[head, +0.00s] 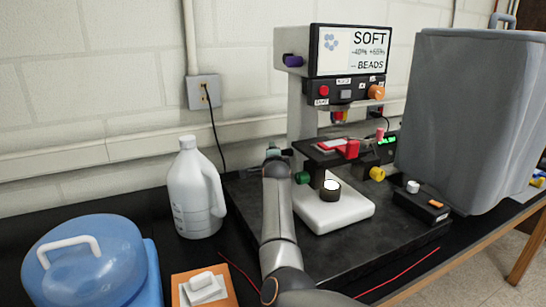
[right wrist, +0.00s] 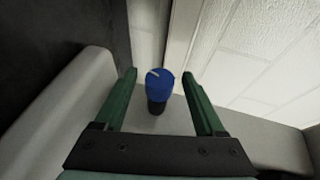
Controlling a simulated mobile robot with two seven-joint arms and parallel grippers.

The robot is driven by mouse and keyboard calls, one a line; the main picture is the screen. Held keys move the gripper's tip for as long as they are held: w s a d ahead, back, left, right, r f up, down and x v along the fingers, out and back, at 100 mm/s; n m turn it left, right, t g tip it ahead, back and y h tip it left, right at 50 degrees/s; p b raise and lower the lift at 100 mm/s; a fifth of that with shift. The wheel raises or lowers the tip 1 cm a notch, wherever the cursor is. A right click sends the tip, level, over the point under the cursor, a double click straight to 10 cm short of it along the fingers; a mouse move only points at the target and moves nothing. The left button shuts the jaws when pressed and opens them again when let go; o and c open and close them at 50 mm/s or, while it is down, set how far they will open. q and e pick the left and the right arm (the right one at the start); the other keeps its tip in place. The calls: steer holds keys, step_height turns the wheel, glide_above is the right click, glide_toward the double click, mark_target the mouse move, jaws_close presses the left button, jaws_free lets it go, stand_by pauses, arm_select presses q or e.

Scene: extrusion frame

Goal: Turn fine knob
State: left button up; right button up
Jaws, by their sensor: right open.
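A microscope-like instrument (head: 305,110) stands on a black base, with a lit display reading "SOFT" and "BEADS". On it show a purple knob (head: 292,61), an orange knob (head: 376,92), a green knob (head: 302,178) and a yellow knob (head: 377,173). I cannot tell which one is the fine knob. My right gripper (right wrist: 159,74) is open in the right wrist view. A blue knob (right wrist: 160,88) with a white mark and a black lower part shows between its green fingers, apart from both. In the head view an arm reaches to the instrument's left side; its fingers are mostly hidden.
A white jug (head: 193,190) stands left of the instrument, and a blue lidded container (head: 85,255) at front left. A large grey bin (head: 465,120) stands close on the right. A small black box (head: 421,205) sits on the base's right side. A red wire lies in front.

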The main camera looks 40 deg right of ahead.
steer(key=shift+w+d+f, duration=0.1)
steer(key=shift+w+d, duration=0.15)
steer(key=shift+w, duration=0.05)
jaws_close()
stand_by(0.6)
